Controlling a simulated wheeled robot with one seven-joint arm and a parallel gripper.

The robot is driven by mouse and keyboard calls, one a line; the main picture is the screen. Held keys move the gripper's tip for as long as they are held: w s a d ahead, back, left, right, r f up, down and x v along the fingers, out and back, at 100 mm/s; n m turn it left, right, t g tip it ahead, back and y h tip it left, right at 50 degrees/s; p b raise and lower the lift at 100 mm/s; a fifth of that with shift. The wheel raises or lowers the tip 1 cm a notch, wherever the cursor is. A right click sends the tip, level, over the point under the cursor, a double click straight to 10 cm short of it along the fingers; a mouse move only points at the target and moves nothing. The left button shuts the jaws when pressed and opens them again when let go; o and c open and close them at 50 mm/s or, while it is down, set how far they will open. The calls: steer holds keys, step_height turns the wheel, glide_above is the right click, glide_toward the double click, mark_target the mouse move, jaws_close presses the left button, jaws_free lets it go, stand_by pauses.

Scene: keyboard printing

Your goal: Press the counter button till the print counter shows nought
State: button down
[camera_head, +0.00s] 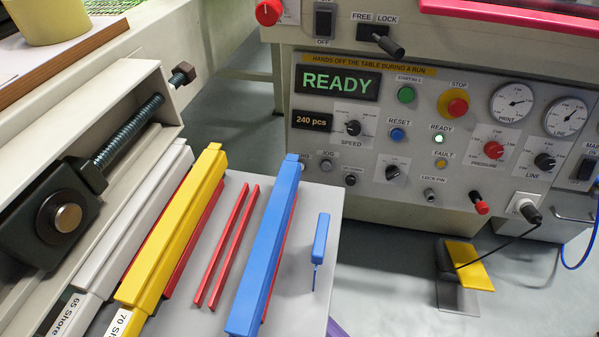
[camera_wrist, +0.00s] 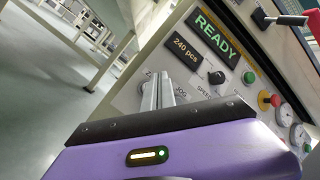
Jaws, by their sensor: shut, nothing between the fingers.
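The print counter (camera_head: 311,121) on the machine's front panel reads 240 pcs. It also shows in the wrist view (camera_wrist: 187,53). I cannot read which is the counter button. In the wrist view my gripper (camera_wrist: 158,78) is shut and empty. Its silver fingers point towards the panel, left of the JOG label and below the counter. They hide part of the panel there; contact cannot be told.
The READY display (camera_head: 337,82) is lit green. A speed knob (camera_head: 353,128), blue reset button (camera_head: 397,134) and red stop button (camera_head: 457,105) are close by. A grey table (camera_head: 220,225) with yellow and blue bars stands at the left front.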

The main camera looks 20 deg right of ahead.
steer(key=shift+w+d+f, duration=0.3)
steer(key=shift+w+d, duration=0.2)
steer(key=shift+w, duration=0.2)
steer(key=shift+w+d+f, duration=0.25)
steer(key=shift+w+d, duration=0.2)
steer(key=shift+w, duration=0.2)
steer(key=shift+d, duration=0.1)
stand_by(1.1)
steer(key=shift+w+d+f, duration=0.1)
steer(key=shift+w+d, duration=0.05)
steer(key=shift+w, duration=0.2)
steer(key=shift+w+d+f, duration=0.15)
steer(key=shift+w+d, duration=0.15)
steer(key=shift+w, duration=0.05)
stand_by(0.9)
steer(key=shift+s+a, duration=0.1)
steer(key=shift+s, duration=0.05)
stand_by(0.3)
steer(key=shift+s+a+r+p, duration=0.3)
steer(key=shift+s+a+p, duration=0.1)
steer(key=shift+s+p, duration=0.2)
